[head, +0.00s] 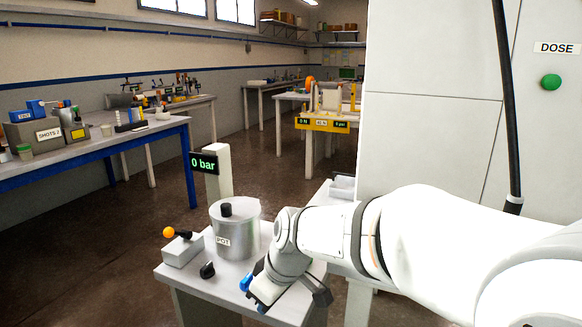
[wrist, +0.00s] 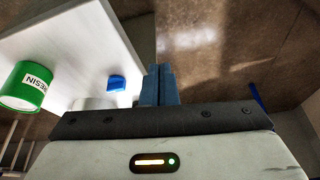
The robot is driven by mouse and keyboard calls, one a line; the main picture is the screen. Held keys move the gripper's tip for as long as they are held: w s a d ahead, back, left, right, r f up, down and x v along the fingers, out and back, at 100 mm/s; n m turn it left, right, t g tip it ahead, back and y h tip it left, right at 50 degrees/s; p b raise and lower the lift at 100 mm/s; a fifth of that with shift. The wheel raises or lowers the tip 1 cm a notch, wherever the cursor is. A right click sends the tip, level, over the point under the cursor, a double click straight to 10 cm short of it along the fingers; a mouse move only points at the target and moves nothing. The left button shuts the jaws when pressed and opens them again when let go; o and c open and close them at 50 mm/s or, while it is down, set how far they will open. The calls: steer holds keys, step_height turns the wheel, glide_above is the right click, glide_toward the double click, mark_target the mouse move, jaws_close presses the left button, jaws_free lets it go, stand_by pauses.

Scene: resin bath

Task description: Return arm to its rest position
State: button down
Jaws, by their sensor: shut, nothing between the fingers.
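My arm (head: 410,235) reaches from the right across the head view, over the front right of the small bench (head: 205,290). In the wrist view my gripper (wrist: 158,72) shows its two blue-grey fingers pressed together, with nothing between them. Its fingertips are hard to make out in the head view. In the wrist view a white surface lies left of the fingers. A green RESIN can (wrist: 22,86) and a small blue object (wrist: 117,83) are on that side, both apart from the fingers. Brown floor shows beyond the fingertips.
A metal pot (head: 236,238) with a black-knobbed lid stands left of my wrist. Behind it is a post with a "0 bar" display (head: 204,163). An orange-knobbed lever box (head: 182,249) is to its left. A tall white cabinet (head: 430,130) stands behind my arm. Floor is open left.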

steer(key=s+d+r+m+h+p, duration=0.1)
steer(key=s+d+r+m+p, duration=0.4)
steer(key=d, duration=0.5)
steer(key=s+d+r+m+h+p, duration=0.2)
steer(key=s+d+r+m+p, duration=0.4)
steer(key=s+d+r+p, duration=0.2)
step_height(320, 180, up, 2)
steer(key=d+p, duration=0.2)
steer(key=p, duration=0.1)
steer(key=shift+s+r+h, duration=0.2)
steer(key=shift+h, duration=0.1)
